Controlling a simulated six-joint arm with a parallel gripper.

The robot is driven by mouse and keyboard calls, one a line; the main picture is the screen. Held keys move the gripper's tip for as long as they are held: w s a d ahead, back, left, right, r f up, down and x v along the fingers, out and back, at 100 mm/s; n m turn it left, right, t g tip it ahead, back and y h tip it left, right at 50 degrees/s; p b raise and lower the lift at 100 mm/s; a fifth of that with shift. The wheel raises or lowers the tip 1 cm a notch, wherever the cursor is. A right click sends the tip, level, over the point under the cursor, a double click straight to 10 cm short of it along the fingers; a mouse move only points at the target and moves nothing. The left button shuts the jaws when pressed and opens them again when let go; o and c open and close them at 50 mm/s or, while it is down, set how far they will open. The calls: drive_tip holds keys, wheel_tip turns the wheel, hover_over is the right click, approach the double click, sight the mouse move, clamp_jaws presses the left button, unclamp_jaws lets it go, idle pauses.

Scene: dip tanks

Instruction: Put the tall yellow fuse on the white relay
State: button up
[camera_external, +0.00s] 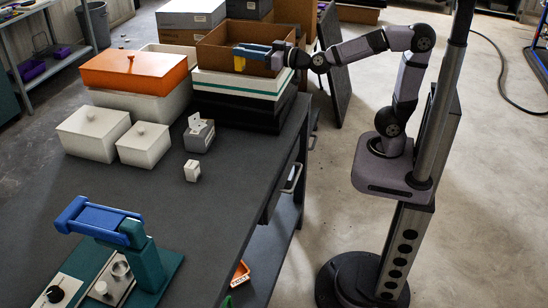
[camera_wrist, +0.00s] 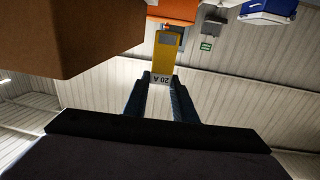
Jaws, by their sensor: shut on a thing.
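The yellow fuse (camera_external: 239,62) is between the blue fingertips of my gripper (camera_external: 252,50), by the open brown box; I cannot tell its exact height over the box. In the wrist view the fuse (camera_wrist: 167,55) shows a "20 A" label and sticks out past the fingers of my gripper (camera_wrist: 160,85), which are shut on it. A small white block (camera_external: 192,171), which looks like the white relay, stands on the dark table, well below and left of my gripper. The relay cannot be made out in the wrist view.
The brown box (camera_external: 222,62) sits on a white and black stack (camera_external: 240,104). A grey device (camera_external: 199,136) stands just behind the white block. White lidded boxes (camera_external: 143,147) and an orange-lidded tank (camera_external: 135,72) are to the left.

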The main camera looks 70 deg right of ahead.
drive_tip(key=w+a+f+n+y, duration=0.1)
drive_tip(key=a+f+n+y, duration=0.15)
drive_tip(key=a+f, duration=0.95)
drive_tip(key=w+a+f+n+y, duration=0.2)
drive_tip(key=a+f+y, duration=0.2)
drive_tip(key=a+f, duration=0.9)
drive_tip(key=w+r+m+h, duration=0.2)
drive_tip(key=w+r, duration=0.1)
drive_tip(key=r, duration=0.4)
drive_tip(key=w+r+m+h, duration=0.2)
drive_tip(key=r+h, duration=0.1)
drive_tip(key=r, duration=0.3)
wheel_tip(320, 180, down, 10)
drive_tip(key=shift+a+r, duration=0.15)
drive_tip(key=shift+a, duration=0.25)
drive_tip(key=shift+n, duration=0.25)
